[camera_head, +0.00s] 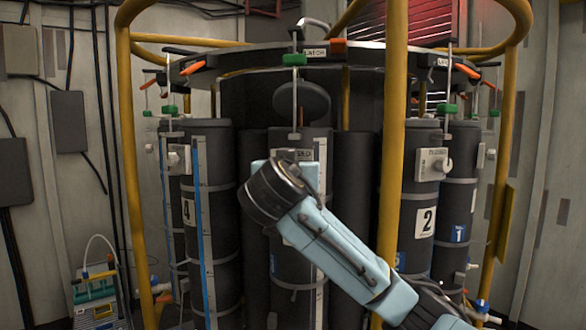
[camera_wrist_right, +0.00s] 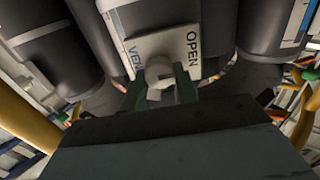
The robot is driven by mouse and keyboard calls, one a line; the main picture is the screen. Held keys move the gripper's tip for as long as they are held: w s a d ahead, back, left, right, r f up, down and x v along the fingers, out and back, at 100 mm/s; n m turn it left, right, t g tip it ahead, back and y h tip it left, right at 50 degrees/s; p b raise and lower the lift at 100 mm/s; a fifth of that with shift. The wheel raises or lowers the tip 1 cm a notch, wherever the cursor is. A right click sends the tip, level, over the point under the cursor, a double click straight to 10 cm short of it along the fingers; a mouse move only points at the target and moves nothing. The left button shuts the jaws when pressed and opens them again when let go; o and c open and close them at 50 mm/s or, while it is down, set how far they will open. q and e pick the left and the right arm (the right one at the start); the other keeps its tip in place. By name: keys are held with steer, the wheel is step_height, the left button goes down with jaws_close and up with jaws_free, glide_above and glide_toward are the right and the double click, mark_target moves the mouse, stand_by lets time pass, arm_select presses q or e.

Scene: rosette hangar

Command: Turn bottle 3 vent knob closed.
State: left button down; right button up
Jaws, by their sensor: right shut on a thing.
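The middle dark bottle (camera_head: 305,145), between bottle 4 and bottle 2, is largely covered by my right arm, and its number is hidden. In the right wrist view its light vent plate (camera_wrist_right: 180,48) carries the words OPEN and VENT, the latter partly covered. The round pale vent knob (camera_wrist_right: 160,72) sits at the plate's lower edge. My right gripper (camera_wrist_right: 160,92) is shut on the knob, with a dark green finger on either side. In the head view the wrist hides the fingers and the knob. My left gripper is not in view.
Bottle 4 (camera_head: 212,235) stands left and bottle 2 (camera_head: 424,190) right, each with its own vent plate. A yellow upright post (camera_head: 394,100) stands just right of the middle bottle, close to my forearm. Yellow rails ring the rosette.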

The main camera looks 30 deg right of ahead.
steer(key=shift+d+f+m+b, duration=0.1)
steer(key=shift+m+b, duration=2.35)
steer(key=shift+m, duration=2.05)
steer(key=shift+d+f+m+b, duration=0.1)
steer(key=shift+m+b, duration=2.3)
steer(key=shift+m, duration=2.1)
steer(key=o, duration=1)
steer(key=shift+s, duration=0.1)
steer(key=shift+a, duration=0.1)
steer(key=b+v, duration=0.3)
steer(key=v, duration=1)
steer(key=shift+s+a, duration=0.1)
